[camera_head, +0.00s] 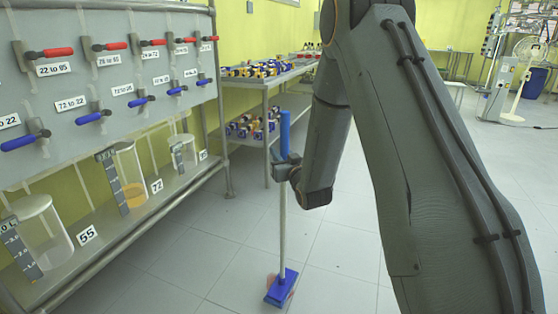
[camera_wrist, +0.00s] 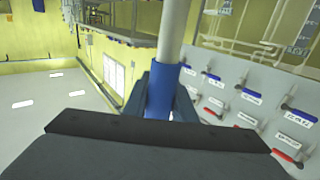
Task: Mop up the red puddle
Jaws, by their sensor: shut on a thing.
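The mop's grey pole (camera_head: 282,225) hangs nearly upright. Its flat blue head (camera_head: 281,288) is at the floor; I cannot tell whether it presses on it.
A rack of red and blue valves (camera_head: 110,80) with glass vessels (camera_head: 128,165) on its lower shelf stands at left. A shelf table (camera_head: 262,80) with blue and yellow items stands behind the mop. Tiled floor (camera_head: 190,250) is clear around the mop head. A white fan (camera_head: 520,80) stands far right.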

